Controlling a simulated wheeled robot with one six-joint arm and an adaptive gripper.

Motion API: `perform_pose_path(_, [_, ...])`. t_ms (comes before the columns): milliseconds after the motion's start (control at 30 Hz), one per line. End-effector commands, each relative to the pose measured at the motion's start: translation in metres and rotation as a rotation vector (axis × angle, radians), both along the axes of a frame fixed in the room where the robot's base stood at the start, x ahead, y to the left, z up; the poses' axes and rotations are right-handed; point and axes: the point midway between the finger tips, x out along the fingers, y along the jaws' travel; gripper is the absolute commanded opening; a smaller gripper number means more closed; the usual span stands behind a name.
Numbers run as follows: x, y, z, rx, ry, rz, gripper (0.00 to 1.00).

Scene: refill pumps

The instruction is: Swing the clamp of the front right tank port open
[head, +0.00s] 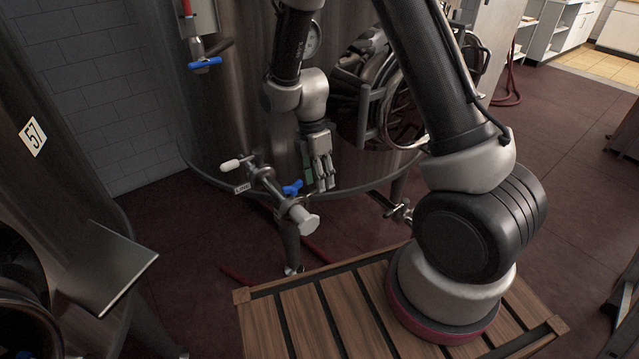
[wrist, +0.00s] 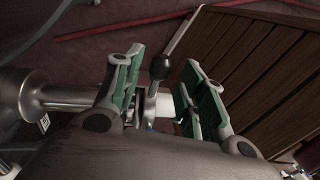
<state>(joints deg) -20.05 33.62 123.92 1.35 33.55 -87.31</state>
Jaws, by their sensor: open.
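My gripper (head: 322,180) hangs beside the steel port fitting (head: 272,182) low on the front of the tank, just right of its blue handle (head: 292,188). In the wrist view my gripper (wrist: 163,58) is open, its two green-padded fingers apart. Between the fingers shows a dark knob (wrist: 158,68) with a thin metal rod, which looks like part of a clamp; I cannot tell whether either pad touches it. Behind it are a steel pipe (wrist: 62,97) and a pale end piece (wrist: 163,104). The clamp's band is mostly hidden, and I cannot tell whether it is shut.
The large steel tank (head: 225,110) stands behind my gripper. Another fitting (head: 398,211) sticks out at its lower right. A slatted wooden platform (head: 300,310) lies below. A red hose (wrist: 120,27) crosses the floor. A second tank (head: 60,190) with a 57 label stands left.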

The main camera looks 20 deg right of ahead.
Motion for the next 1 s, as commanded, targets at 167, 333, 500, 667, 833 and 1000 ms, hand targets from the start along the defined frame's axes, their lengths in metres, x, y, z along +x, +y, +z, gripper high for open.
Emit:
perform_pose_path(167, [-0.003, -0.001, -0.016, 0.000, 0.001, 0.000, 0.41])
perform_pose_path(333, [-0.003, -0.001, -0.020, 0.000, -0.001, 0.000, 0.41])
perform_pose_path(500, [-0.003, -0.001, -0.019, 0.000, -0.001, 0.000, 0.37])
perform_pose_path(667, [-0.003, -0.001, -0.019, 0.000, 0.000, 0.000, 0.08])
perform_pose_path(833, [-0.003, -0.001, -0.019, 0.000, -0.001, 0.000, 0.00])
perform_pose_path(1000, [-0.003, 0.000, -0.018, -0.007, -0.003, 0.000, 0.00])
